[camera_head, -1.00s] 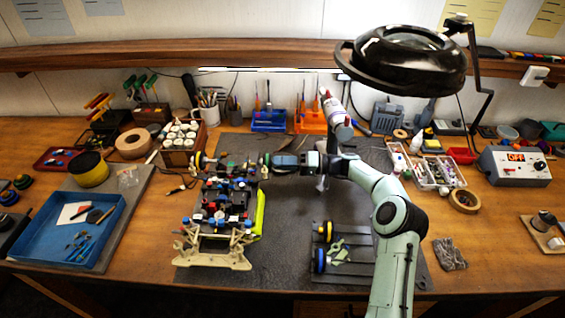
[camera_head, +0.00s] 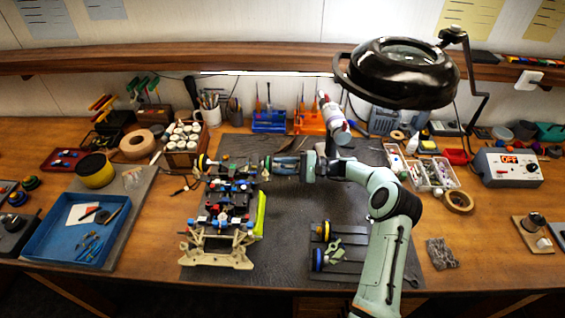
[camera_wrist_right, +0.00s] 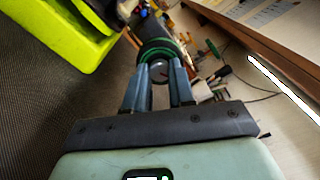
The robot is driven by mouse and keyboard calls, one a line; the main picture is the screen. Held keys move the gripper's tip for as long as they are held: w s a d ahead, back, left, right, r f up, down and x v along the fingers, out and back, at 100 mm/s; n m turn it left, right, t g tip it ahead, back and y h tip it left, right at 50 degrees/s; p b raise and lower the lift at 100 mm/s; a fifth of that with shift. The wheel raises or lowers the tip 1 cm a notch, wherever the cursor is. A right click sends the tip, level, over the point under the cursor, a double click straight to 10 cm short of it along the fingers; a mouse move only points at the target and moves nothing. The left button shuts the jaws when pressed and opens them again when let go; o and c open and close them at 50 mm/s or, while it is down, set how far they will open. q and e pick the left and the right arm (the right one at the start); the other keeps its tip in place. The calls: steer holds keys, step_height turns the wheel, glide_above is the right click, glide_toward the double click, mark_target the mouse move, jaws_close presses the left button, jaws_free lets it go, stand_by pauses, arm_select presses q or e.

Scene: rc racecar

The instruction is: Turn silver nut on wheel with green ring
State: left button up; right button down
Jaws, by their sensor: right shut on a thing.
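The wheel with the green ring (camera_wrist_right: 150,42) is in the right wrist view, dark with a green band, at the top middle. The silver nut (camera_wrist_right: 158,70) sits at its centre, between my right gripper's (camera_wrist_right: 160,80) two fingers, which are shut on it. In the head view my right gripper (camera_head: 272,163) reaches left to the back right wheel of the RC car (camera_head: 228,212). The car stands on a beige stand. My left gripper is not in view.
A yellow-green body part (camera_head: 261,214) lies along the car's right side. Two loose wheels lie on a dark rack (camera_head: 355,262) at the front right. A magnifier lamp (camera_head: 400,72) hangs over the right side. The dark mat (camera_head: 300,215) is clear between car and rack.

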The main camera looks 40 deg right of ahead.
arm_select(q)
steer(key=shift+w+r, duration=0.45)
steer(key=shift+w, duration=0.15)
arm_select(e)
steer(key=shift+m, duration=2.2)
steer(key=c, duration=0.9)
jaws_free()
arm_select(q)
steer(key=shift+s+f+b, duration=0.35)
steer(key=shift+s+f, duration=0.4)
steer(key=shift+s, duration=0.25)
arm_select(e)
steer(key=v, duration=1.3)
steer(key=shift+s+d, duration=0.15)
